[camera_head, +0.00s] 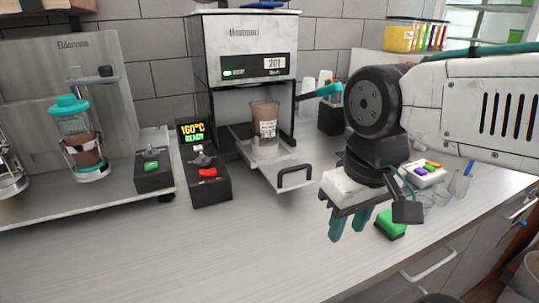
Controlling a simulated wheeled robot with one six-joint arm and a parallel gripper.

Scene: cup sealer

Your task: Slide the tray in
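The tray (259,165) is pulled out from the front of the cup sealer (244,45), with a black handle (294,177) at its front end. A brown-filled cup (265,123) stands on the tray, just in front of the sealer's opening. My gripper (349,226) hangs to the right of the handle, pointing down, apart from the tray. Its two teal fingers show a gap between them with nothing held.
A control box reading 160°C READY (204,163) stands left of the tray. The front counter (190,255) is clear.

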